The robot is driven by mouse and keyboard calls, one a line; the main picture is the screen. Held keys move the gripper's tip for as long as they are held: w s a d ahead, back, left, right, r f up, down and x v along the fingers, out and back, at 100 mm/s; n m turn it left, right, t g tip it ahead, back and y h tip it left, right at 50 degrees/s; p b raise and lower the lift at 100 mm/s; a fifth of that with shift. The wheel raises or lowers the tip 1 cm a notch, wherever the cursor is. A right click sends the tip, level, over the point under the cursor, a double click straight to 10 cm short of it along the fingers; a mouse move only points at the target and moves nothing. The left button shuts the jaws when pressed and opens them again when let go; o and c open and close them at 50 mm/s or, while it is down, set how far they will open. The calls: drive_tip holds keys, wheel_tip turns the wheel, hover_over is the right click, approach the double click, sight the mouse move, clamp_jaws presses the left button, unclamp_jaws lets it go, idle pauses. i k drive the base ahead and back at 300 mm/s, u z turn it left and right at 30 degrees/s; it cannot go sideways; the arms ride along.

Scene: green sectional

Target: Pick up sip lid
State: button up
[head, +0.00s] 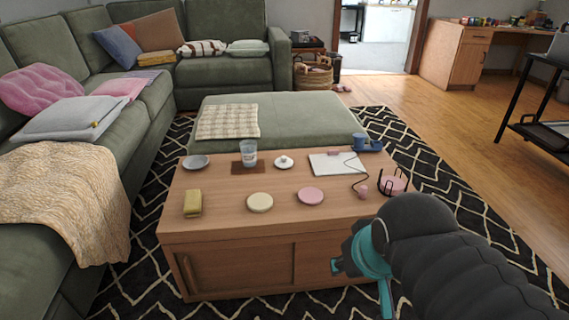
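A small white round lid with a raised knob (284,161), which looks like the sip lid, lies on the wooden coffee table (230,226) toward its back middle. A clear cup (248,153) stands just left of it on a brown mat. My gripper (361,284), with teal fingers, is at the table's front right, below the tabletop and well apart from the lid. Its fingers look spread, with nothing seen between them.
The table also holds a cream disc (260,202), a pink disc (311,196), a yellow block (193,203), a grey dish (196,161), a white pad (337,163) with a cord, and a wire holder (393,183).

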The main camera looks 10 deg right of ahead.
sight(283, 162)
drive_tip(key=u, duration=0.05)
drive_tip(key=i, duration=1.3)
drive_tip(key=z, duration=0.05)
